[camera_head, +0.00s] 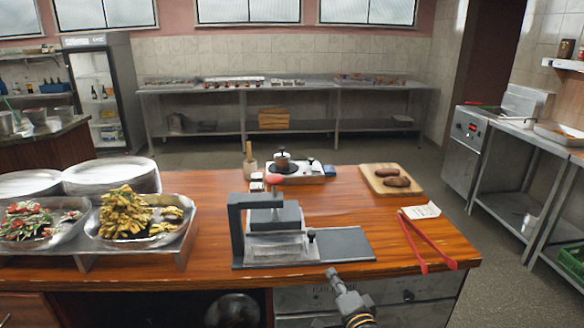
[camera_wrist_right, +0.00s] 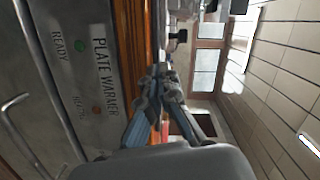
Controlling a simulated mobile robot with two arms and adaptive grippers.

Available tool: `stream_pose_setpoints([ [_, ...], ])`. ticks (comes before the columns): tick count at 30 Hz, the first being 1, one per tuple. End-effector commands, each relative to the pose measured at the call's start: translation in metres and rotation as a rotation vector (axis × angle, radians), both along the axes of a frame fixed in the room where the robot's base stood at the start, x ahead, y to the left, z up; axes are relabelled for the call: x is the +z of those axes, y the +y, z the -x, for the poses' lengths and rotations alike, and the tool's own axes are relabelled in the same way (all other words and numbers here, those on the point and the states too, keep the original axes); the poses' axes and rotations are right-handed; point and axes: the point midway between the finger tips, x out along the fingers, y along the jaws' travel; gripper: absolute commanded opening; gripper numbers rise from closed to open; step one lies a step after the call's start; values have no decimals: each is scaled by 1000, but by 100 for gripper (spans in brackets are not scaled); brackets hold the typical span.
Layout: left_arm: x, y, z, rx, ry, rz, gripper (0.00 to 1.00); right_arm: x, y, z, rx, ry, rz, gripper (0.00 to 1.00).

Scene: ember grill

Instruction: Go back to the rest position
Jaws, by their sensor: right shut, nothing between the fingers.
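My right gripper (camera_head: 333,277) shows at the bottom middle of the head view, in front of the wooden counter's (camera_head: 420,276) near edge. Its fingers are together with nothing between them. In the right wrist view the same gripper (camera_wrist_right: 162,72) has its fingertips close together, beside the counter front and a plate warmer (camera_wrist_right: 85,75) panel. My left gripper does not show in either view.
On the counter stand a grey press (camera_head: 275,228), red tongs (camera_head: 412,240), a board (camera_head: 379,179) with dark pieces, and metal trays (camera_head: 185,238) of food at left. Drawers lie under the counter edge.

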Motion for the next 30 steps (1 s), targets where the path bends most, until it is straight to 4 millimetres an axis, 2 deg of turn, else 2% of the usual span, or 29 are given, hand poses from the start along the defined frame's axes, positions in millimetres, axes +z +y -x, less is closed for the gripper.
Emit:
stream_pose_setpoints([
  [1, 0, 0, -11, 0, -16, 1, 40, -20, -3, 21, 26, 60, 100, 0],
  [3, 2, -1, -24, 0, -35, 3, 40, -47, -7, 55, 80, 151, 268, 0],
  [7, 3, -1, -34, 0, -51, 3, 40, -92, -20, 133, 220, 336, 592, 0],
  [9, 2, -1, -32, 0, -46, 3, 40, -108, -28, 173, 302, 423, 736, 0],
  [12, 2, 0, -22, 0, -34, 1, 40, -121, -39, 219, 404, 517, 886, 0],
  [15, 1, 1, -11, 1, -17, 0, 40, -127, -48, 257, 492, 589, 996, 0],
  [19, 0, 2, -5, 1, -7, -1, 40, -131, -59, 299, 597, 668, 1104, 0],
  [27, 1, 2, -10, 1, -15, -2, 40, -125, -80, 374, 797, 799, 1265, 0],
  [28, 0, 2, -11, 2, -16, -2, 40, -128, -81, 377, 812, 808, 1273, 0],
  [30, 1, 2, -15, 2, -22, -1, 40, -144, -80, 371, 811, 810, 1267, 0],
])
